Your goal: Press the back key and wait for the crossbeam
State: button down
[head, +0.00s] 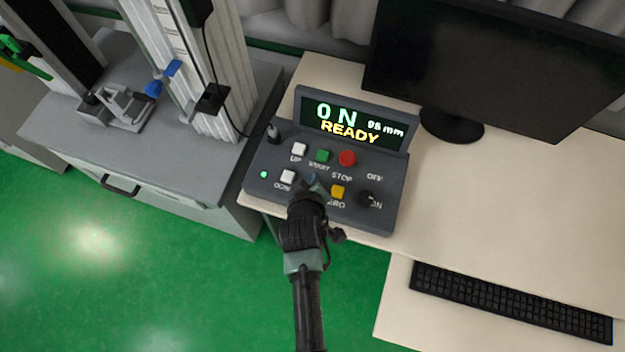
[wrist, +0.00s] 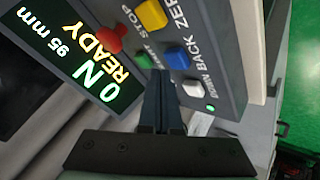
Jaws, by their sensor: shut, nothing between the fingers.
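The control box (head: 265,155) stands on the desk with several keys. The blue back key (wrist: 177,58) shows clearly in the wrist view, labelled BACK; in the head view my gripper (head: 312,190) mostly covers it. My gripper is shut and empty, its fingertips (wrist: 161,74) pointing at the panel close to the back key. I cannot tell whether they touch it. The test tower (head: 205,60) stands at the left; I cannot make out the crossbeam for certain.
Around the back key are the green start key (head: 322,156), red stop button (head: 347,158), yellow zero key (head: 338,192) and white down key (head: 288,176). A black knob (head: 368,199) is at right. A monitor (head: 500,70) and keyboard (head: 510,303) are further right.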

jog(key=shift+f, duration=0.1)
dwell(0.5)
jog(key=shift+f+b, duration=0.3)
jog(key=shift+f, duration=0.05)
